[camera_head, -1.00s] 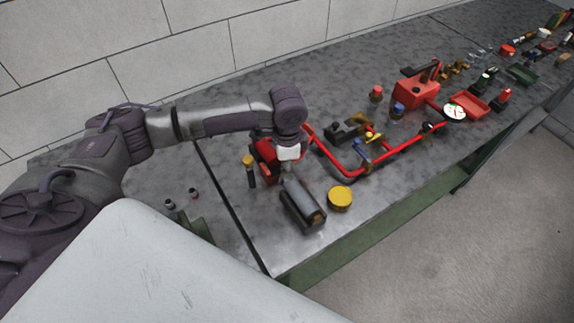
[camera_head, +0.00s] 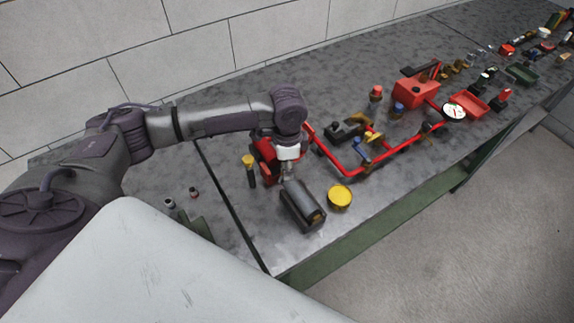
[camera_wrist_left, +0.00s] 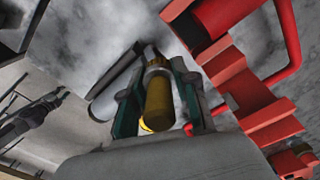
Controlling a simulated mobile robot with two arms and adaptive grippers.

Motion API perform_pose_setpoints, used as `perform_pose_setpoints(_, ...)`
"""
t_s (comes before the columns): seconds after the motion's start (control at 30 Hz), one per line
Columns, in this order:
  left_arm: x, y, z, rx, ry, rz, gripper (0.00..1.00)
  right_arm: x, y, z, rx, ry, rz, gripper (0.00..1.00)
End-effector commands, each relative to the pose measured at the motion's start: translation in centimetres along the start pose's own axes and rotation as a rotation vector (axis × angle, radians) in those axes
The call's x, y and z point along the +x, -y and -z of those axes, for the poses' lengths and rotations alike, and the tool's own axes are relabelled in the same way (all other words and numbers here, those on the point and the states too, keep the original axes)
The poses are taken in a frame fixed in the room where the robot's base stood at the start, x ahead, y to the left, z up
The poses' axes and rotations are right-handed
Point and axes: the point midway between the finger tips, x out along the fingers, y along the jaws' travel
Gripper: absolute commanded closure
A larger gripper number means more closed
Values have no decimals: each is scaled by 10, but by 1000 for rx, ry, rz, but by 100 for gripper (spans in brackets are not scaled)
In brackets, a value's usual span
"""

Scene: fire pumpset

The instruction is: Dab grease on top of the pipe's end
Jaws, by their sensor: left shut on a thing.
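My left gripper (camera_head: 288,174) points down over the near end of the bench. In the left wrist view its fingers (camera_wrist_left: 158,60) are shut on a yellow-brown rounded handle (camera_wrist_left: 158,100); I cannot tell what its far end looks like. A round yellow tin (camera_head: 340,196), which looks like the grease, sits on the bench to the right of the gripper. The red pipe (camera_head: 347,171) runs along the bench to the right; I cannot tell which end is meant. My right gripper is out of view.
A red block-like part (camera_head: 266,160) stands close behind the gripper; red parts (camera_wrist_left: 235,75) also crowd the right of the wrist view. A yellow-topped dark tool (camera_head: 249,168) stands left. Several red parts and fittings fill the far bench. The front right corner is clear.

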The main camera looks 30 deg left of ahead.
Motion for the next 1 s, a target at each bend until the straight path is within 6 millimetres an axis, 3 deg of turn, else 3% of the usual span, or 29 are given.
perform_pose_setpoints(1.0,0,-1,0,1,2,-2,100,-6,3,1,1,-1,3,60)
